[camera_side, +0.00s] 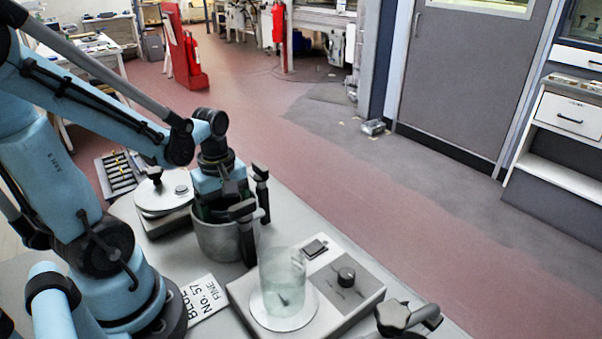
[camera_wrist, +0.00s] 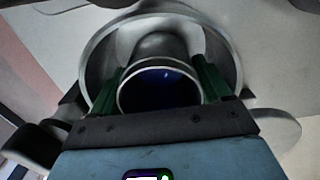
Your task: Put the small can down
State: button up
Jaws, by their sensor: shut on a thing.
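The small can (camera_wrist: 158,92) shows in the wrist view as a round rim with a dark blue inside. My gripper (camera_wrist: 160,82) is shut on it, with a green finger on each side. The can is inside the mouth of a wider grey metal pot (camera_wrist: 234,62), whose rim surrounds it. In the side view my gripper (camera_side: 213,207) points down into this pot (camera_side: 217,242). There the pot's wall and my gripper hide most of the can. I cannot tell whether the can touches the pot's bottom.
Black upright parts (camera_side: 246,240) stand close to the pot's right side. A clear beaker (camera_side: 281,278) stands on a round plate of a knobbed device (camera_side: 350,297). A device with a round pan (camera_side: 163,197) is behind left. A lettered card (camera_side: 204,298) lies in front.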

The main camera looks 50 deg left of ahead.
jog(key=shift+f, duration=0.6)
jog(key=shift+f, duration=0.2)
jog(key=o, duration=1.1)
jog(key=shift+r, duration=0.1)
notch_tip(320, 180, up, 12)
jog(key=shift+s+f, duration=0.2)
jog(key=shift+r, duration=0.2)
jog(key=shift+c, duration=1.3)
